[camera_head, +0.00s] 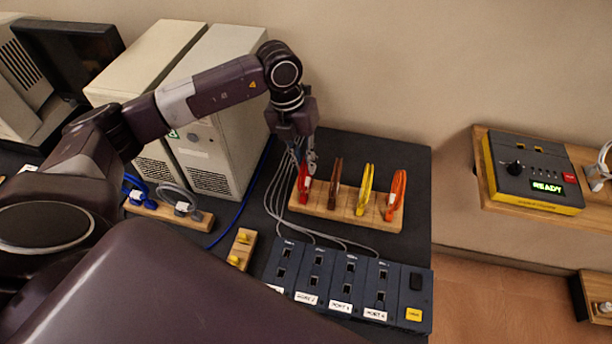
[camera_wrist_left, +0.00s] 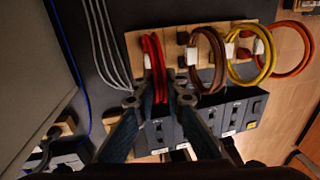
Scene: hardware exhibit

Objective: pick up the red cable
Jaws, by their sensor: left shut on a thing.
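The red cable (camera_head: 305,184) is a coiled loop at the left end of a wooden holder (camera_head: 347,212) on the dark table. My left gripper (camera_head: 308,160) has come down over it from above. In the left wrist view, the red cable (camera_wrist_left: 154,62) runs down between the two fingers of my left gripper (camera_wrist_left: 156,102), which is shut on it. The cable is still at its place on the holder, and whether it touches the wood is unclear. My right gripper is not in view.
Brown (camera_head: 335,184), yellow (camera_head: 365,190) and orange (camera_head: 396,194) cables stand right of it on the holder. A blue port panel (camera_head: 349,280) lies in front. Beige computer towers (camera_head: 215,120) stand behind left. Grey wires (camera_head: 281,185) run close beside the gripper.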

